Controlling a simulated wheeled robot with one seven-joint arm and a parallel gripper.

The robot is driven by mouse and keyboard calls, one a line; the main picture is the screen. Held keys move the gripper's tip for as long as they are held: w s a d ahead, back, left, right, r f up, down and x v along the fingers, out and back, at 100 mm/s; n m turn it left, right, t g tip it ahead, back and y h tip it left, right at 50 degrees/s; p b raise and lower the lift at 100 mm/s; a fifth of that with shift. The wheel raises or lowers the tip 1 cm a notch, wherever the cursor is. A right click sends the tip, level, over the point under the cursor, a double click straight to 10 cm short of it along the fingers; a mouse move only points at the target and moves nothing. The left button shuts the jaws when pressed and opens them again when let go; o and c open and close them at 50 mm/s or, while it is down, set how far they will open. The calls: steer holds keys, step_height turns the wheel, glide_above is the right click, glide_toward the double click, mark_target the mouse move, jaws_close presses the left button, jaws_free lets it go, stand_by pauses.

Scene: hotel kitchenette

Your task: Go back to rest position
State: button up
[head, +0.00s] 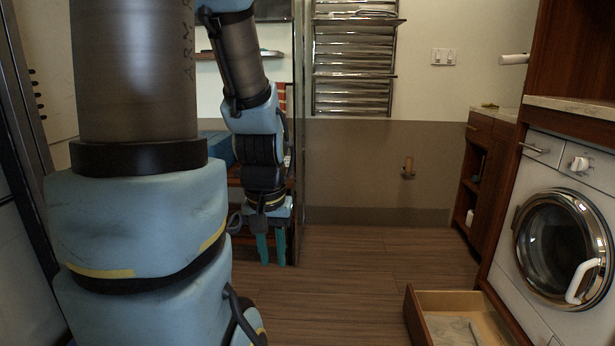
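My gripper (272,254) hangs down left of the middle of the head view, at the end of my blue and grey arm. Its two teal fingers point at the floor with a gap between them, and nothing shows between them. It is in front of a dark wooden shelf unit (236,178), seen partly behind my arm. I cannot tell how far the gripper is from the shelf. My large arm links hide much of the left side.
An open wooden drawer (412,318) juts out low at the right, below a white washing machine (530,238). A wooden cabinet (488,170) stands behind it. A chrome towel rack (354,60) hangs on the back wall. The wooden floor (345,275) in the middle is clear.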

step_height(320, 180, up, 22)
steer(key=p, duration=1.9)
steer(key=shift+p, duration=0.4)
